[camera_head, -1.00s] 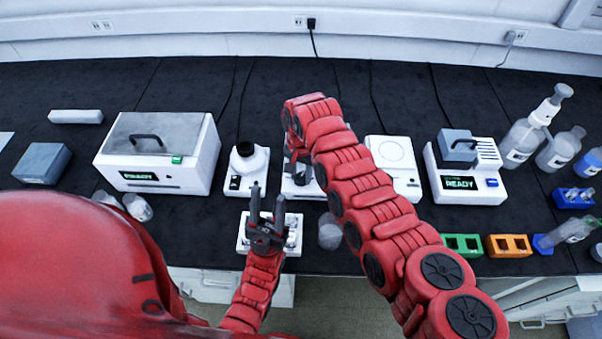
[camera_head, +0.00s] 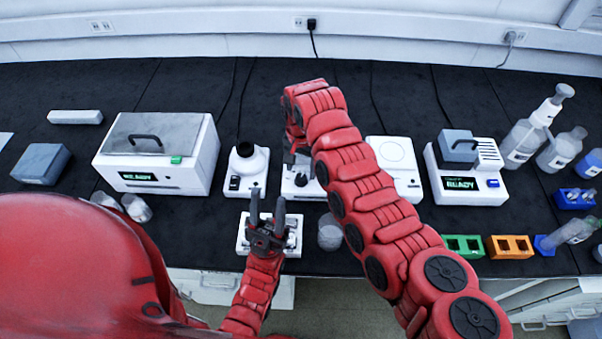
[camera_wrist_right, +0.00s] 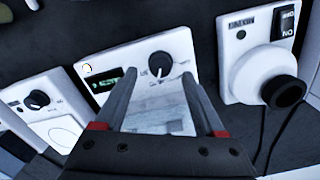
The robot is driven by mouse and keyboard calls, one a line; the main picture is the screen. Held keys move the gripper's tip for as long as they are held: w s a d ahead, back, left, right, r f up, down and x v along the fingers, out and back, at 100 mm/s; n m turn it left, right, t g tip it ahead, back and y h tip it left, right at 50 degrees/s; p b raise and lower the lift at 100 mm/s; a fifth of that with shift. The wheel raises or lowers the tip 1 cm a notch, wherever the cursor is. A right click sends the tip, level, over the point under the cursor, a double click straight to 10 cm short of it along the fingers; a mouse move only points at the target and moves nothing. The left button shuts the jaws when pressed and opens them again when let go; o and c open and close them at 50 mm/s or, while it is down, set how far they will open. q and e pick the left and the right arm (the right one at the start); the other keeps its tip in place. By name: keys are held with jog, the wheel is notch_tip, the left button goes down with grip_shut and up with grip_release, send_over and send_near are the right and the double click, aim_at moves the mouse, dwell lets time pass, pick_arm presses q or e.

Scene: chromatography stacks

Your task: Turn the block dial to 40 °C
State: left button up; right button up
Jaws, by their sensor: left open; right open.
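The dial (camera_wrist_right: 160,65) is a round black knob on the white front of the block heater (camera_wrist_right: 180,48), beside a small dark display (camera_wrist_right: 104,84) with green marks too small to read. A grey metal block lies beyond the front, seen between my right fingers. My right gripper (camera_wrist_right: 160,76) is open, with its two fingertips near the panel on either side of the dial. I cannot tell whether they touch. In the head view the heater (camera_head: 298,192) is partly hidden by my right arm. My left gripper (camera_head: 267,205) is open and empty over a small white tray (camera_head: 243,247).
A white device with a black-rimmed opening (camera_head: 246,168) stands left of the heater. Another white unit with a round plate (camera_head: 396,158) stands to its right. A clear beaker (camera_head: 330,233) stands close in front. Cables run behind on the dark bench.

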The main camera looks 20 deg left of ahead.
aim_at(301, 177)
notch_tip(301, 177, up, 14)
jog(key=b, duration=0.1)
jog(key=shift+f, duration=0.1)
dwell(0.6)
